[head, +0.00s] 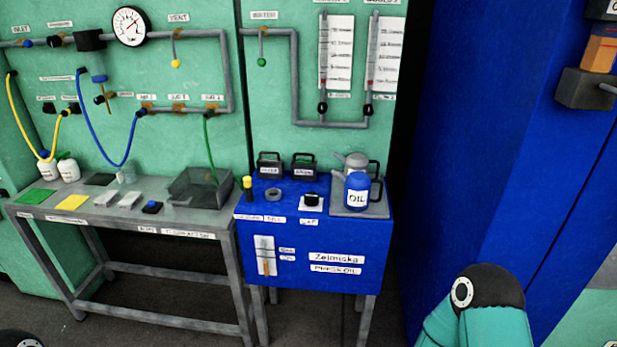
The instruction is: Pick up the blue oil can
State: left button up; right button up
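The blue oil can (357,192) with a white "OIL" label stands upright on a grey tray (340,210) at the right end of the blue cabinet top. Teal and black links of my arm show at the lower right, well apart from the can. A small dark part shows at the lower left corner. Neither gripper's fingers are in view.
The blue cabinet (310,240) also holds a yellow-topped item (247,187), a grey ring (273,194), a black-capped item (311,200) and two dark boxes. A grey table (130,222) with a clear bin (200,187) adjoins on the left. Pipes and gauges line the green wall behind.

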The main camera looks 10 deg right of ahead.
aim_at(357, 193)
jog(key=u, duration=0.05)
jog(key=i, duration=0.95)
jog(key=z, duration=0.6)
jog(key=i, duration=0.6)
jog(key=z, duration=0.5)
jog(key=k, duration=0.9)
jog(key=z, duration=0.2)
jog(key=i, duration=0.9)
jog(key=u, duration=0.1)
